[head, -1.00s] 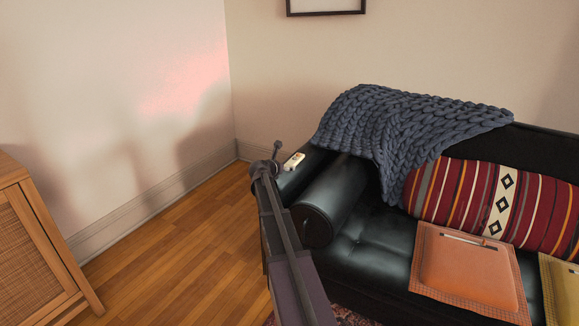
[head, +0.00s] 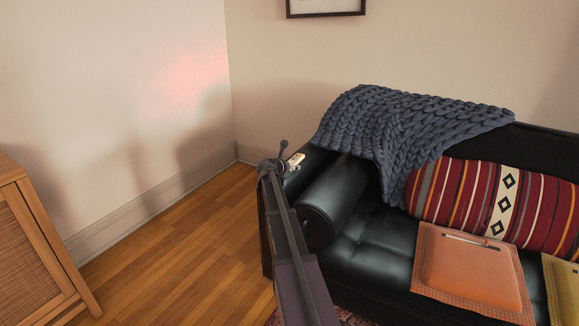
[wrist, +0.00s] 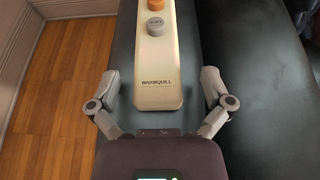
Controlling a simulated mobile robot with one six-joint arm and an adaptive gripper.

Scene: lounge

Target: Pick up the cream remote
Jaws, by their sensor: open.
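The cream remote (wrist: 158,75) lies on the black sofa arm, with an orange button, a grey button and dark lettering near its end. In the head view the remote (head: 297,158) shows small on the sofa's left arm, partly hidden by my arm. My gripper (wrist: 160,90) is open, with one finger on each side of the remote's near end. I see gaps between the fingers and the remote. The remote's far end is cut off at the top of the wrist view.
The black sofa (head: 365,250) carries a blue knitted throw (head: 400,125), a striped cushion (head: 470,205) and an orange cushion (head: 465,270). A wooden cabinet (head: 35,250) stands at left. Bare wooden floor (head: 190,250) lies between.

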